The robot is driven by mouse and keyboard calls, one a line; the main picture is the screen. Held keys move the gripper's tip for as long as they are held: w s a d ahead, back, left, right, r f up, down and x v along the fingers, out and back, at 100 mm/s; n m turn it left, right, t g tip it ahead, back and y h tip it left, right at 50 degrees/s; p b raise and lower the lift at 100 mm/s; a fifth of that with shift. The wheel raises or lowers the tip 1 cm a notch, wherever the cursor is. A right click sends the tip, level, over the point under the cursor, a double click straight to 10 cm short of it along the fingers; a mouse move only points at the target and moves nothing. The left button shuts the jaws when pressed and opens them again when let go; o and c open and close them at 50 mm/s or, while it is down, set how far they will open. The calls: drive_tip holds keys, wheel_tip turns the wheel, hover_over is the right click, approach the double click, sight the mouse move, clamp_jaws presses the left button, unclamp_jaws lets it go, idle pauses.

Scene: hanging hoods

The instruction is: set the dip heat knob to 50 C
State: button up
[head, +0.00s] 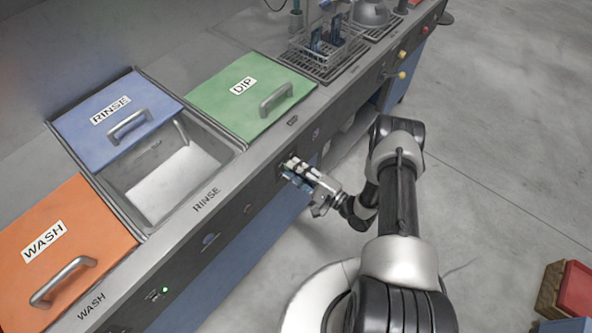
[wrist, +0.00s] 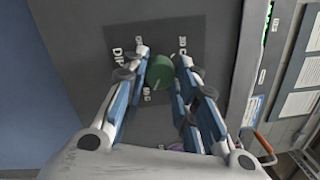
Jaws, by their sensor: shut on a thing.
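The dip heat knob (wrist: 159,70) is a green round knob on a dark panel plate (wrist: 125,28) in the wrist view. Sideways lettering that seems to read DIP is on the plate, with small scale numbers around the knob. Their values and the knob's pointer are too small or hidden to read surely. My gripper (wrist: 160,68) is shut on the knob, one finger on each side. In the head view my gripper (head: 288,167) reaches the counter's front panel below the green DIP lid (head: 237,96); the knob is hidden there behind the fingers.
The blue RINSE lid (head: 90,103) leaves its basin (head: 172,180) partly open. The orange WASH lid (head: 50,205) is at the left. A wire basket (head: 325,50) stands at the back. Floor beside my arm is clear.

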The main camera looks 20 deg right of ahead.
idle(0.4)
drive_tip(key=o, duration=1)
drive_tip(key=shift+o, duration=0.2)
drive_tip(key=v, duration=1.2)
